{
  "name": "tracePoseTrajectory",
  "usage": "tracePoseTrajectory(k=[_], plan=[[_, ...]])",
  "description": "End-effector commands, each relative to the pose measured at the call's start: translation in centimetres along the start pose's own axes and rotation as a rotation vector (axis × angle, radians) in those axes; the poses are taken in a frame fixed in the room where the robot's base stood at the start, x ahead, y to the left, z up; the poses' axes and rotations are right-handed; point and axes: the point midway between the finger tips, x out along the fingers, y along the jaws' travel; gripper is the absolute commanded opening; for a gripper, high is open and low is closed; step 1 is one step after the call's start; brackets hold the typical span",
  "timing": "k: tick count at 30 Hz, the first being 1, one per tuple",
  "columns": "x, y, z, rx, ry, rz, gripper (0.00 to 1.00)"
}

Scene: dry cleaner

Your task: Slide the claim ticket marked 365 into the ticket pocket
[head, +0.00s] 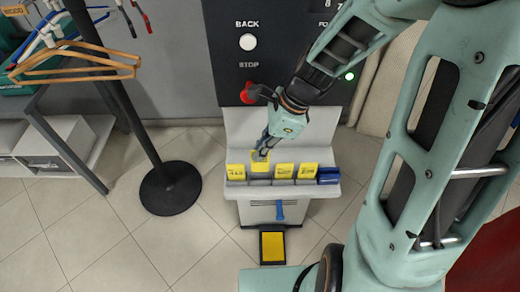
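My gripper (262,154) points down at a row of yellow tickets on a light grey ledge (240,192). Its fingertips meet the top of a yellow ticket (260,164), which stands higher than its neighbours and appears pinched between them. Three other yellow tickets stand in the row: one at the left (235,171), one right of the gripper (284,171) and one further right (308,171). Their printed numbers are too small to read surely, so I cannot tell which is 365. A small blue holder (328,175), possibly the ticket pocket, sits at the row's right end.
A dark panel (228,65) with a white button (248,42) and a red stop button (248,93) rises behind the ledge. A yellow pedal (272,247) is below on the floor. A black stand (170,188) with hangers (75,65) is at left.

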Motion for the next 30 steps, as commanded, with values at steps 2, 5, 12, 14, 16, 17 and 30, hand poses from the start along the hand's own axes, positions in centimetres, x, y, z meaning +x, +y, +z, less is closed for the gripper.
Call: tracePoseTrajectory(k=[2,5,12,14,16,17,30], plan=[[0.6,0.0,-0.2,0.0,0.0,0.001,0.0],[1.0,0.0,-0.4,0.0,0.0,0.001,0.0],[2.1,0.1,-0.8,-0.001,0.0,0.002,0.0],[2.3,0.1,-0.9,-0.001,0.0,0.002,0.0],[2.4,0.0,-1.0,-0.001,0.0,0.002,0.0],[2.5,0.0,-1.0,-0.001,0.0,0.001,0.0],[2.5,0.0,-1.0,-0.001,0.0,0.001,0.17]])
